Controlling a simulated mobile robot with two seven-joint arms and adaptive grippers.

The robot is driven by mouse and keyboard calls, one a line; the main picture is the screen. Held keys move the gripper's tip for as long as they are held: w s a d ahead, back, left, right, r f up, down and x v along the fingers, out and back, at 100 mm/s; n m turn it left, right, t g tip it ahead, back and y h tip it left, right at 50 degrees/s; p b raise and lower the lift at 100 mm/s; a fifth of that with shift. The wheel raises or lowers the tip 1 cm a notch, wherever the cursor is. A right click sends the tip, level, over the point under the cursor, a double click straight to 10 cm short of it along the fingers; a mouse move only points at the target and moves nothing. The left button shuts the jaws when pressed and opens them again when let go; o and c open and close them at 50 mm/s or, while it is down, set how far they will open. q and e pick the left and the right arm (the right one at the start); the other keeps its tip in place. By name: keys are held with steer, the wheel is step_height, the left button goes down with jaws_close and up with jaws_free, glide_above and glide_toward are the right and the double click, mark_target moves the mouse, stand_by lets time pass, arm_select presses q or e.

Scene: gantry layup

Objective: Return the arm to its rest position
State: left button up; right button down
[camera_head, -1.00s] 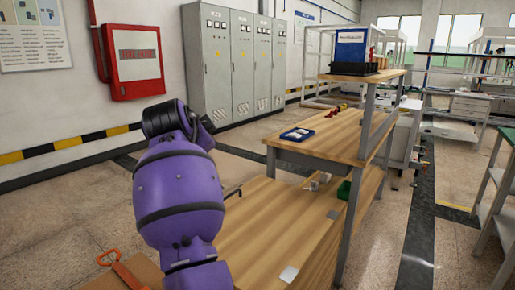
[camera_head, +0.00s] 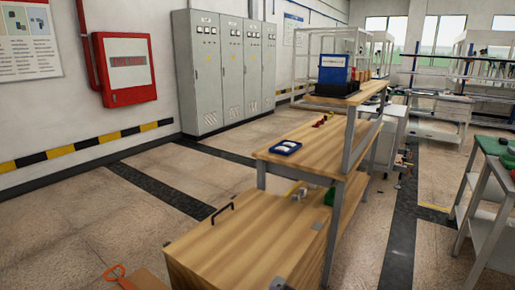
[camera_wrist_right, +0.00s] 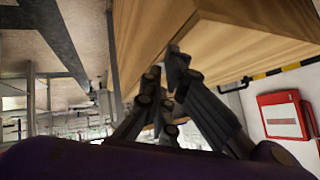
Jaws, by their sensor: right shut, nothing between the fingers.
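My right gripper (camera_wrist_right: 177,58) shows in the right wrist view, with its dark fingers drawn together and nothing between them. Its tips lie in front of the edge of a wooden bench (camera_wrist_right: 225,45); I cannot tell how close they are to it. Part of my purple arm fills the bottom of that view. No arm or gripper of mine is in the head view. My left gripper is in neither view.
A low wooden bench (camera_head: 245,250) with a black handle (camera_head: 222,213) is at the front. Behind it stands a taller table (camera_head: 310,150) with a blue tray (camera_head: 286,147). A red wall box (camera_head: 127,68) and grey cabinets (camera_head: 210,75) are at left.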

steer(key=s+d+f+n+p, duration=0.1)
steer(key=s+d+f+p, duration=0.1)
steer(key=s+d, duration=0.35)
steer(key=s+d+f+n+p, duration=0.1)
steer(key=s+d+f+p, duration=0.15)
steer(key=s, duration=0.65)
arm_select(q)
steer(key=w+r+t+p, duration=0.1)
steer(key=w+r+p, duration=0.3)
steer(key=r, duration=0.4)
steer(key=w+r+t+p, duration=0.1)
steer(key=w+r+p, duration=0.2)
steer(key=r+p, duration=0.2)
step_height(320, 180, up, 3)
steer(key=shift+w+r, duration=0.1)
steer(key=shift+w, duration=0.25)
arm_select(e)
steer(key=s+d+r+n, duration=0.1)
steer(key=s+r, duration=0.1)
steer(key=s, duration=0.8)
steer(key=s+d+r+n, duration=0.1)
steer(key=s+d+r, duration=0.1)
steer(key=s, duration=0.9)
steer(key=s+d+r+n+g+y, duration=0.1)
steer(key=s+d+r+n, duration=0.1)
steer(key=s, duration=0.9)
steer(key=shift+s+d+r, duration=0.2)
steer(key=shift+d+r, duration=0.05)
steer(key=shift+r, duration=0.45)
